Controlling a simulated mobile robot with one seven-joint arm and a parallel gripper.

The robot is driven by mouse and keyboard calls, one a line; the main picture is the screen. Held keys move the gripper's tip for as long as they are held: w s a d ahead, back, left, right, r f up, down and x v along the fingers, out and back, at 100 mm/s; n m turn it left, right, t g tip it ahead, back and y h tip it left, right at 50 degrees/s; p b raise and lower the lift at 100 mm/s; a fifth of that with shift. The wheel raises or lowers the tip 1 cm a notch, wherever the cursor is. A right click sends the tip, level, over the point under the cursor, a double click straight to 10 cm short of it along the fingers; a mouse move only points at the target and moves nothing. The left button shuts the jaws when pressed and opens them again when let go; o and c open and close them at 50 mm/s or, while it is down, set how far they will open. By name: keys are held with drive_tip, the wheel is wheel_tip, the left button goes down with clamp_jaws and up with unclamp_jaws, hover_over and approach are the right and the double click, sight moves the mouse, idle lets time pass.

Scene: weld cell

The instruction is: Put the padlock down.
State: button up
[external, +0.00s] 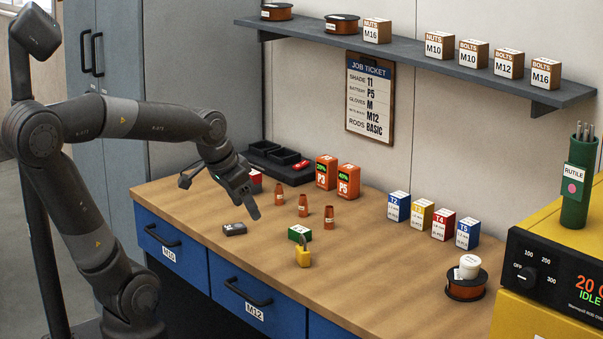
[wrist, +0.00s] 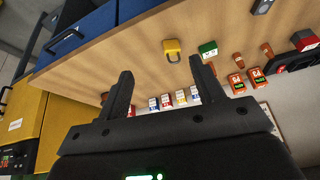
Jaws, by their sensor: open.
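In the wrist view the padlock (wrist: 172,48) lies beyond my fingertips, left of the green box (wrist: 208,49), with nothing between the jaws. My gripper (external: 252,208) is open and empty, above the bench and to the left of the padlock. In the wrist view its two fingers (wrist: 160,82) are spread wide apart.
Orange cones (external: 303,205) stand behind the padlock; a dark block (external: 234,229) lies to its left. Batteries P3 and P5 (external: 348,180), coloured boxes (external: 443,224) and a wire spool (external: 466,286) stand farther off. Bare bench lies right of the padlock.

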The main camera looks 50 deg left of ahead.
drive_tip(key=s+r+n, duration=0.1)
drive_tip(key=s, duration=0.5)
drive_tip(key=shift+s+a+n+t, duration=0.3)
drive_tip(key=shift+s+n, duration=0.05)
drive_tip(key=shift+n, duration=0.05)
idle(0.8)
